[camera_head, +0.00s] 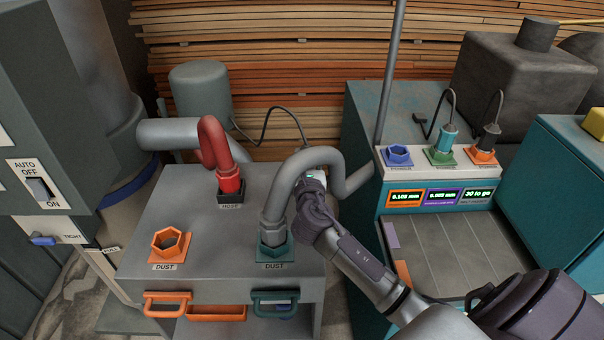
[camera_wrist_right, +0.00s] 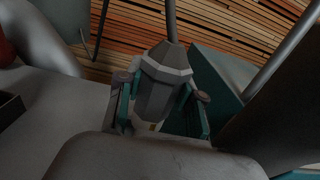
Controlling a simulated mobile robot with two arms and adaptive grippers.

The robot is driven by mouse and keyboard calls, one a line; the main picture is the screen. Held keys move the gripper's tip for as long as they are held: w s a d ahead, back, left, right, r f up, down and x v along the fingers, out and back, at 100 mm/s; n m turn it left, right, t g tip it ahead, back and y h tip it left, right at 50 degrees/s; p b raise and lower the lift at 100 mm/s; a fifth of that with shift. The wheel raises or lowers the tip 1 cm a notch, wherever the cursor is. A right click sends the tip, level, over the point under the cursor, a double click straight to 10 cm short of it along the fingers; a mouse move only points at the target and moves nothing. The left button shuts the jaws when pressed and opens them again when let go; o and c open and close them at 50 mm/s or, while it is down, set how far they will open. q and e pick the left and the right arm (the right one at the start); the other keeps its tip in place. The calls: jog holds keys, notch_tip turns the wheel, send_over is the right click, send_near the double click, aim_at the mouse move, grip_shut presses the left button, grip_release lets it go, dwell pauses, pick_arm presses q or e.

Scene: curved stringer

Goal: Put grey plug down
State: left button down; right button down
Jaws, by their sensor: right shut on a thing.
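My right gripper (camera_head: 314,180) is behind the bend of the grey hose, above the grey cabinet top. In the right wrist view, its teal-edged fingers (camera_wrist_right: 160,100) are shut on the grey plug (camera_wrist_right: 162,78), a faceted grey body with a pale band and a tapered end. In the head view the plug is mostly hidden by the hose and gripper; only a small white and green patch shows there. My left gripper is not in view.
The grey hose (camera_head: 303,160) ends in a green DUST socket (camera_head: 273,248). A red hose (camera_head: 215,150) stands in a dark socket. An orange DUST socket (camera_head: 170,244) and a blue socket (camera_head: 398,155) are empty. Teal (camera_head: 446,137) and dark (camera_head: 488,137) plugs occupy sockets.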

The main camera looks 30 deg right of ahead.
jog(key=shift+w+a+f, duration=0.3)
jog(key=shift+w+f, duration=0.15)
jog(key=shift+w, duration=0.05)
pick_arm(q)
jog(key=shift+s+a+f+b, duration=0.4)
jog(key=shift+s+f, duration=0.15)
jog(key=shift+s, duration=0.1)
pick_arm(e)
jog(key=shift+f, duration=1.9)
jog(key=shift+f, duration=0.15)
jog(key=c, duration=0.7)
grip_release()
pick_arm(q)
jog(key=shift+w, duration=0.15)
